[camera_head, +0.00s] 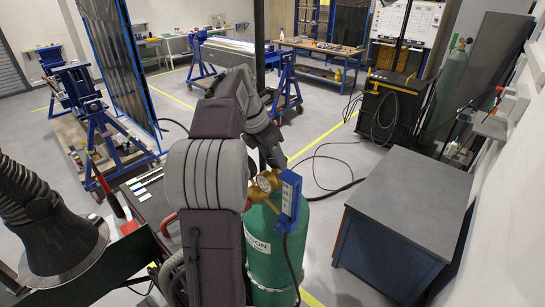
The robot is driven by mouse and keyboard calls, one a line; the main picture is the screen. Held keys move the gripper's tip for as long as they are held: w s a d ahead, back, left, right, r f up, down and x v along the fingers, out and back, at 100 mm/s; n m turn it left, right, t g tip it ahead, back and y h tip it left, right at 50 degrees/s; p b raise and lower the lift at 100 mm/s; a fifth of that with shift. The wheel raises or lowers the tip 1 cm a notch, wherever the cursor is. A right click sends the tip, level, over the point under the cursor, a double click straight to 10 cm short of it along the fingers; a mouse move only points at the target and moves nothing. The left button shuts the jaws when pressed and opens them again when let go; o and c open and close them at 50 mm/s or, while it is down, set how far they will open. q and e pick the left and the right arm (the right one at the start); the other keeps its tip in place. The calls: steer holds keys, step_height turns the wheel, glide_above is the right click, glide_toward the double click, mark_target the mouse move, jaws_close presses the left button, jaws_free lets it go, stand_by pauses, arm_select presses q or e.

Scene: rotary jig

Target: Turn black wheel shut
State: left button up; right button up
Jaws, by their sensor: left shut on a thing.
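A green gas cylinder (272,245) stands upright in the lower middle, with a brass regulator (266,182) with round gauges and a blue box (290,195) at its top. My left arm arches up in front of the cylinder and bends down to its top. My left gripper (272,156) is at the cylinder's valve, just above and behind the regulator, and is shut on what appears to be the black wheel. The wheel itself and the fingertips are mostly hidden, so the wheel's angle cannot be told. My right gripper is not in view.
A grey-topped blue cabinet (405,195) stands to the right. A black hose (325,157) lies on the floor behind the cylinder. A dark extraction hood (65,245) is at the lower left. Blue jig stands (100,135) are farther left. The floor between is mostly clear.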

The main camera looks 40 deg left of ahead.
arm_select(q)
steer(key=m, duration=0.2)
steer(key=m+h, duration=0.1)
steer(key=m, duration=0.1)
steer(key=m+g+h, duration=0.1)
steer(key=shift+w+a+f+m, duration=0.1)
steer(key=shift+w+a+m, duration=0.2)
steer(key=shift+m, duration=0.1)
steer(key=m, duration=0.2)
steer(key=m+g+h, duration=0.1)
steer(key=m, duration=0.1)
steer(key=shift+w+a+f+m+g, duration=0.1)
steer(key=shift+w+a+m+g, duration=0.05)
steer(key=shift+m+g, duration=0.2)
steer(key=shift+m, duration=0.25)
steer(key=o, duration=1.4)
steer(key=shift+c, duration=0.2)
steer(key=shift+w, duration=0.15)
steer(key=shift+d, duration=0.2)
steer(key=shift+a, duration=0.2)
